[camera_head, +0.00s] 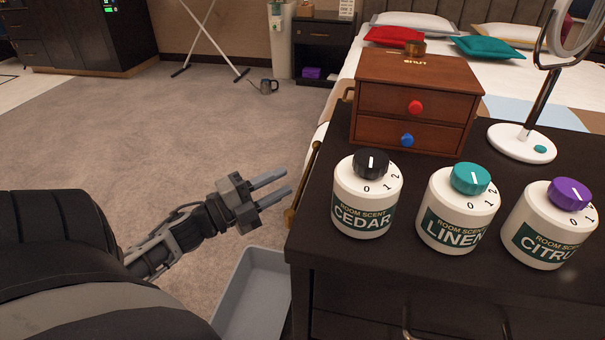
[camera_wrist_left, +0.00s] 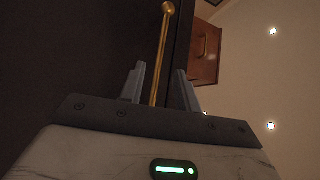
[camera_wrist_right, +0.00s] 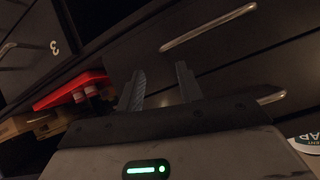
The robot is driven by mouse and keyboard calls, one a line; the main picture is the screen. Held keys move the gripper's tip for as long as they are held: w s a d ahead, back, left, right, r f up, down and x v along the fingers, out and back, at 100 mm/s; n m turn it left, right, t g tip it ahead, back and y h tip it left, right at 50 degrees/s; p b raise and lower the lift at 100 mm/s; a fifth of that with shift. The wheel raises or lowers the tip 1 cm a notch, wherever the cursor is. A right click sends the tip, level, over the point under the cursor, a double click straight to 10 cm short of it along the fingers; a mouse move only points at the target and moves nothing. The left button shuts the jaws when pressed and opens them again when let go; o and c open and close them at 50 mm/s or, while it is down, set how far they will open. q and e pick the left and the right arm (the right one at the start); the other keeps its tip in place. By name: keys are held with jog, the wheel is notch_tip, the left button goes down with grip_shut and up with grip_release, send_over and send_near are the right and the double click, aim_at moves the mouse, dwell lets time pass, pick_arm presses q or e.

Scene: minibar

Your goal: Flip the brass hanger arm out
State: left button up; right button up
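The brass hanger arm (camera_head: 304,184) is a thin gold rod along the left side of the dark cabinet. It lies close against that side, with a round knob at its end. In the left wrist view the brass hanger arm (camera_wrist_left: 161,55) runs lengthwise, and its lower part shows between the fingers. My left gripper (camera_head: 282,181) is open beside the rod, left of the cabinet; it also shows in the left wrist view (camera_wrist_left: 160,82). Whether a finger touches the rod cannot be told. My right gripper (camera_wrist_right: 160,83) is open and empty, facing dark drawer fronts.
On the dark cabinet top (camera_head: 400,270) stand the cedar (camera_head: 362,215), linen (camera_head: 455,220) and citrus (camera_head: 545,238) scent jars, a wooden drawer box (camera_head: 410,95) and a mirror stand (camera_head: 520,143). A grey bin (camera_head: 255,290) stands below my left gripper. Carpet left of it is mostly clear.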

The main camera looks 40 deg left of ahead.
aim_at(307, 175)
pick_arm(q)
jog(key=x, duration=0.6)
jog(key=shift+b, duration=0.3)
jog(key=shift+w, duration=0.15)
jog(key=shift+c, duration=0.3)
grip_shut()
